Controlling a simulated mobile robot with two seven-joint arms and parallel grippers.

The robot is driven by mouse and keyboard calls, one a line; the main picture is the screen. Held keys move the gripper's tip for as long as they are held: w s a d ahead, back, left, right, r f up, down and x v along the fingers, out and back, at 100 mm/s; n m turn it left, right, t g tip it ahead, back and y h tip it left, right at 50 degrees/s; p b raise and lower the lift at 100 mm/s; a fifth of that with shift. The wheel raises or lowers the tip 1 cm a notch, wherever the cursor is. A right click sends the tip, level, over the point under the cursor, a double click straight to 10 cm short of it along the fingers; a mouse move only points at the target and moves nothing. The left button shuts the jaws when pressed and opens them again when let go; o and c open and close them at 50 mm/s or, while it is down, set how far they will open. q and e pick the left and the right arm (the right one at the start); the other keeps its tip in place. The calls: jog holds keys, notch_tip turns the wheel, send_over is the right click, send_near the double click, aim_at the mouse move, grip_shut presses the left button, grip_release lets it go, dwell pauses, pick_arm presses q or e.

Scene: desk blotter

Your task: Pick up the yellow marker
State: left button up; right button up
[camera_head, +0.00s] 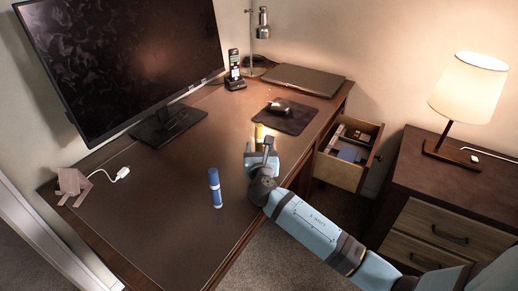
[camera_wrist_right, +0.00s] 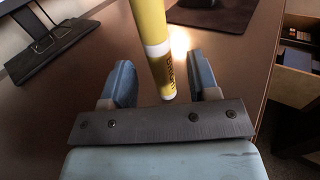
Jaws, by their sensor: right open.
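The yellow marker (camera_head: 259,133) stands upright on the brown desk, just beyond my right gripper (camera_head: 262,148) in the head view. In the right wrist view the yellow marker (camera_wrist_right: 157,50) rises between the two blue fingers of my right gripper (camera_wrist_right: 160,82), with a white band and dark lettering near its lower end. The fingers are open, with a gap on each side of the marker. My arm hides the marker's lower part in the head view. My left gripper is not in view.
A blue marker (camera_head: 214,187) stands upright on the desk left of my right gripper. A monitor (camera_head: 125,55), a phone (camera_head: 234,72), a mouse pad (camera_head: 300,121) and a closed laptop (camera_head: 303,79) are farther back. An open drawer (camera_head: 340,170) juts out at the right.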

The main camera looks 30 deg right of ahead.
aim_at(259, 139)
jog(key=b+x, duration=0.1)
jog(key=x, duration=0.4)
jog(key=shift+w+r, duration=0.1)
jog(key=shift+w, duration=0.05)
jog(key=c, duration=1)
